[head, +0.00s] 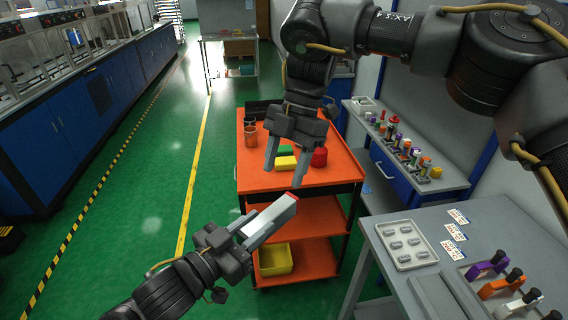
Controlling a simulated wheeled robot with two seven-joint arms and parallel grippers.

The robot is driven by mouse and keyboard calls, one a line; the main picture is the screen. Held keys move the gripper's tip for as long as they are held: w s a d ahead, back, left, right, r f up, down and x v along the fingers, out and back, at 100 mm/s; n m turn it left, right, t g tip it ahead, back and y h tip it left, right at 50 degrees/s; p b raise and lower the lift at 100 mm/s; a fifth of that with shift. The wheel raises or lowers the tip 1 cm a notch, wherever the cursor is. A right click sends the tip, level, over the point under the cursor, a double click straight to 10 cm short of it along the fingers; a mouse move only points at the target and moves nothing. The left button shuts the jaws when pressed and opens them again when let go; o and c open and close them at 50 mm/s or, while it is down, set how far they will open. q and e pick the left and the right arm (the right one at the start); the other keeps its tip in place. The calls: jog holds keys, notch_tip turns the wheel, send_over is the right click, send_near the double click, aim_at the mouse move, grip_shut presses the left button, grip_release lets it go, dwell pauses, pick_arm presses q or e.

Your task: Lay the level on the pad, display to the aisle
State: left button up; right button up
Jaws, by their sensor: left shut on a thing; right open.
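My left gripper (248,231) is at the lower middle of the head view, shut on a light grey bar with a red end, which looks like the level (273,217). The bar points up and to the right, and its red end is in front of the orange cart. I cannot make out a display on it. My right gripper (285,174) is open and empty, pointing down in front of the cart's top, above the level's red end. I cannot tell which surface is the pad.
The orange cart (335,172) carries a red cylinder (319,157), yellow and green blocks and cups; a yellow bin (275,258) is lower down. A grey table at right holds a tray (407,245) and coloured clamps. The green aisle floor (150,190) at left is clear.

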aim_at(271, 212)
jog(key=x, duration=1.2)
jog(key=shift+w, duration=0.15)
jog(key=c, duration=1.2)
pick_arm(q)
jog(key=o, duration=1.2)
jog(key=shift+f, duration=0.1)
